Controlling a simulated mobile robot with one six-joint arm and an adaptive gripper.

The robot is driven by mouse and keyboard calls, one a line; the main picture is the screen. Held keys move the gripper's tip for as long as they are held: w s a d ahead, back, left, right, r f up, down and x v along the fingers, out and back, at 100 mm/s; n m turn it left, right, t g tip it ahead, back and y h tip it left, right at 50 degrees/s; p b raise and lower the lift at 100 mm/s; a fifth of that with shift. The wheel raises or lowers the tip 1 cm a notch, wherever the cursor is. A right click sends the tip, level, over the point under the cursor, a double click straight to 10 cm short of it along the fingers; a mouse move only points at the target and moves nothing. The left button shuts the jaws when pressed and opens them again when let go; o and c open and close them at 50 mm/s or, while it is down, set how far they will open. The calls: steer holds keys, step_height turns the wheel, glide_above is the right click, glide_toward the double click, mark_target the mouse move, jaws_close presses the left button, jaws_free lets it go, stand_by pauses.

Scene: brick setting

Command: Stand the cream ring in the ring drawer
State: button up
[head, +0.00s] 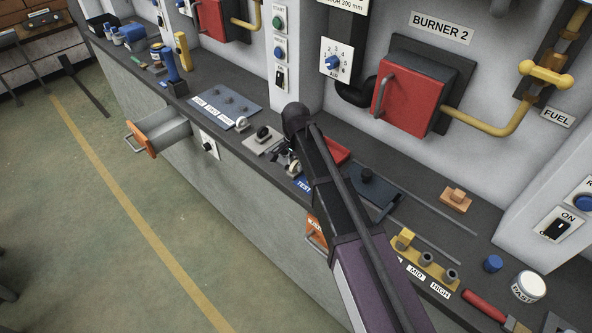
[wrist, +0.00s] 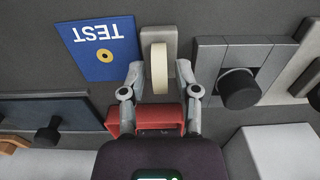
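The cream ring (wrist: 159,66) stands on edge at a small grey block (wrist: 172,38) on the bench, seen nearly edge-on in the wrist view. In the head view the ring (head: 294,168) is small and partly hidden by my arm. My gripper (wrist: 159,76) is open, with one fingertip on each side of the ring and a gap visible on both sides. An open drawer (head: 163,133) with an orange front sticks out of the bench at the left in the head view. Its inside looks grey and its front label is unreadable.
A blue TEST card (wrist: 100,48) lies beside the ring. A red tray (wrist: 147,117) lies under my gripper. A grey plate with a black knob (wrist: 238,88) is on the ring's other side. A white ring (head: 241,124) stands farther left on the bench. The floor before the bench is clear.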

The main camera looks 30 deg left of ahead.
mark_target(295, 162)
jaws_close()
steer(key=shift+r, duration=0.2)
step_height(295, 162, up, 4)
steer(key=p, duration=0.4)
steer(key=shift+f, duration=0.15)
steer(key=s+d+p, duration=0.1)
steer(key=s+d, duration=0.7)
steer(key=s, duration=0.5)
steer(key=shift+s+d+r, duration=0.15)
steer(key=shift+s+r, duration=0.2)
steer(key=shift+r, duration=0.1)
